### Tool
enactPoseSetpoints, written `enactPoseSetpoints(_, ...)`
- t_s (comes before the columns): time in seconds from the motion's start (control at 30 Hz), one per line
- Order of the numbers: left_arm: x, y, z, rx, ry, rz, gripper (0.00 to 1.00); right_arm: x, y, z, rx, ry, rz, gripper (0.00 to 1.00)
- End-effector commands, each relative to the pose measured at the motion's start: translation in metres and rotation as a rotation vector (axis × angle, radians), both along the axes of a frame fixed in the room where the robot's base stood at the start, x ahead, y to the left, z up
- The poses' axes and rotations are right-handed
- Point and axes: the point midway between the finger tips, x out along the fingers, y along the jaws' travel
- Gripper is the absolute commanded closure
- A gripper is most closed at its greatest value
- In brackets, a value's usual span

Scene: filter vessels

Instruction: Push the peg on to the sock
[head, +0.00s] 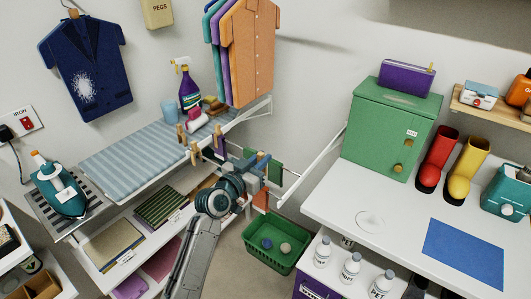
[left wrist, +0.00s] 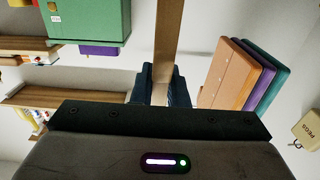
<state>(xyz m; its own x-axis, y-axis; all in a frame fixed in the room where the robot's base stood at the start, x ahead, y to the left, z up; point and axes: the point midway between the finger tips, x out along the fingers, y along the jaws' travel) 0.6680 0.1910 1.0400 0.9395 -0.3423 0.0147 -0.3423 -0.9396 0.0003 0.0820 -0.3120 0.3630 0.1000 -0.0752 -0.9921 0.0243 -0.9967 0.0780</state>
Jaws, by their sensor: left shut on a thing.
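My left gripper (head: 263,167) is at the drying line, its dark blue fingers in the left wrist view (left wrist: 160,88) closed on a wooden peg (left wrist: 168,35). The peg runs up out of the top of that view. In the head view the gripper hides most of the peg. A green sock (head: 276,172) hangs just right of the gripper, and a rust-coloured piece (head: 261,201) hangs below it. A purple sock (head: 221,148) hangs to the left with a peg at its top. I cannot tell whether the held peg touches a sock. My right gripper is not in view.
A striped ironing board (head: 130,150) with loose pegs (head: 182,136) along its edge is at left. A green basket (head: 258,260) stands below the line. A white counter (head: 385,215) with a green cabinet (head: 392,125) is at right. Shirts (head: 245,50) hang above.

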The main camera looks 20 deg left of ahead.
Motion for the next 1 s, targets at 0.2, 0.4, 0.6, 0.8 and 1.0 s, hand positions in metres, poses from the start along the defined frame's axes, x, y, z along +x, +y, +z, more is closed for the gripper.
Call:
enactPoseSetpoints(0.2,-0.003,0.001,-0.019,0.0,-0.001,0.0,1.0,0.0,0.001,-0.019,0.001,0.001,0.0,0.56)
enactPoseSetpoints(0.4,-0.003,0.001,-0.035,0.0,-0.001,0.0,1.0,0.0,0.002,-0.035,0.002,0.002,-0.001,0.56)
enactPoseSetpoints(0.6,-0.003,0.001,-0.051,0.0,-0.001,-0.001,1.0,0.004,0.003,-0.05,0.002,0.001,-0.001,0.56)
enactPoseSetpoints(0.8,-0.003,0.001,-0.065,0.0,-0.001,-0.001,1.0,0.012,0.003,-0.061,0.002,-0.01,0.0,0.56)
enactPoseSetpoints(1.0,-0.003,0.001,-0.072,0.0,-0.001,-0.001,1.0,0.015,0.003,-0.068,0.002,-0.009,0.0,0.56)
